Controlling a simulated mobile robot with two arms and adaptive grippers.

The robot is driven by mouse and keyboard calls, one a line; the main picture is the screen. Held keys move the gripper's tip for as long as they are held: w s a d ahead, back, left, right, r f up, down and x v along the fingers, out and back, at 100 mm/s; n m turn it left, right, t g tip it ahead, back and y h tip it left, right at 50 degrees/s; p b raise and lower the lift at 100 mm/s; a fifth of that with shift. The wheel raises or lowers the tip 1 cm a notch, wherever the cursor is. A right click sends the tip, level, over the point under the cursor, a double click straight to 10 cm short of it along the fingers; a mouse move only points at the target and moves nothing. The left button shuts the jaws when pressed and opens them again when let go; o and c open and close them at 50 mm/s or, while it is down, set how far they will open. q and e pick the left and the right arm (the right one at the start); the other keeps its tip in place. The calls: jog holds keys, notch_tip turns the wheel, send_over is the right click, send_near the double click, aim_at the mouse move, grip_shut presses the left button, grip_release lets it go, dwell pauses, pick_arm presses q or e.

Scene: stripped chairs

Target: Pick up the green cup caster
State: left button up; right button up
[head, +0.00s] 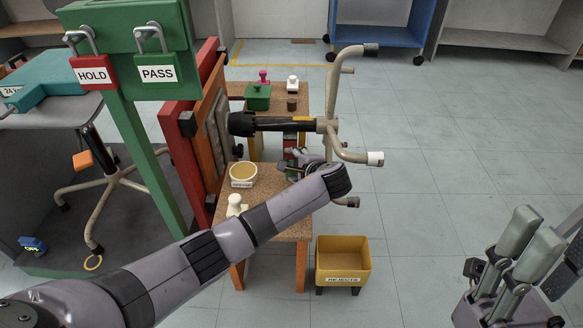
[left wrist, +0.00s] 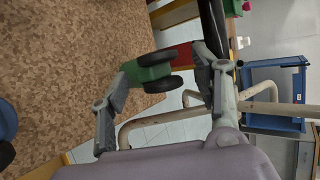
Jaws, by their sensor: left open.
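The green cup caster (left wrist: 150,70), a green block-like body with two black wheels, shows in the left wrist view. It lies between the spread fingers of my left gripper (left wrist: 160,88), which is open and not closed on it. In the head view my left gripper (head: 300,165) is over the bench near the chair base's column, and the caster is largely hidden there. My right gripper (head: 527,245) is at the lower right, fingers apart, empty, away from the bench.
A beige chair base (head: 333,110) lies sideways over the speckled bench (head: 285,228). A shallow cup (head: 243,174) and a cream caster (head: 236,205) stand nearby. A green holder (head: 258,98) with a pink piece is farther back. A yellow rejects bin (head: 343,258) stands in front.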

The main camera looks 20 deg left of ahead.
pick_arm(q)
jog(key=shift+c, duration=0.2)
jog(key=c, duration=1.2)
jog(key=shift+c, duration=0.2)
